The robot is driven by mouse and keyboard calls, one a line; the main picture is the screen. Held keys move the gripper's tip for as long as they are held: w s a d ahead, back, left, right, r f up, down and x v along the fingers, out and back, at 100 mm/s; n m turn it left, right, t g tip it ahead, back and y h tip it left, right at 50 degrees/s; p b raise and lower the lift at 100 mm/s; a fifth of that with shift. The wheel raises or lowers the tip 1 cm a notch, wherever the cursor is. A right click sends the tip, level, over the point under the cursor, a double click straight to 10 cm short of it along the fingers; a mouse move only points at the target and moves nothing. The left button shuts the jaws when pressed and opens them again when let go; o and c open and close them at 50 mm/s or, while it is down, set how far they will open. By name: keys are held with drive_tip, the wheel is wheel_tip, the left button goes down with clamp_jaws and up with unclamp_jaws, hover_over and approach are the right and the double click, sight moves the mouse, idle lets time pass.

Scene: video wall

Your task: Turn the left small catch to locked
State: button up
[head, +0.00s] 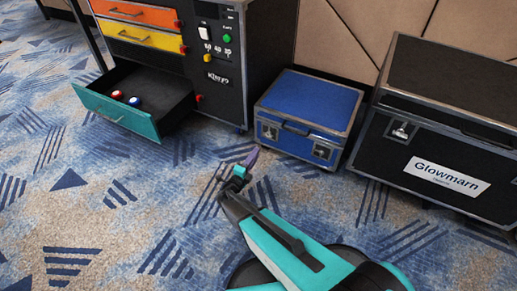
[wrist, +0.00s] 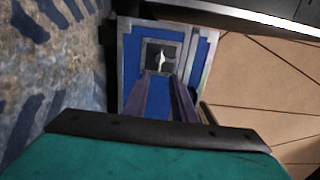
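The blue case (head: 312,100) stands on the carpet with two small metal catches on its front. The left small catch (head: 270,131) is near its left end, and the right catch (head: 321,152) is near its right end. In the wrist view, one catch, apparently the left, shows as a dark plate with a bright turning piece (wrist: 162,59), long axis up and down in that picture. My gripper (head: 252,155) is in front of the case, apart from it. Its purple fingers (wrist: 167,80) point towards that catch, with a narrow empty gap between them.
A black cabinet with an open teal drawer (head: 117,113) stands left of the case; two small round objects lie in the drawer. A large black Glowmarn case (head: 385,150) stands at the right. Patterned carpet (head: 120,220) in front is free.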

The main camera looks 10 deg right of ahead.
drive_tip(key=shift+v, duration=0.8)
drive_tip(key=shift+r, duration=0.1)
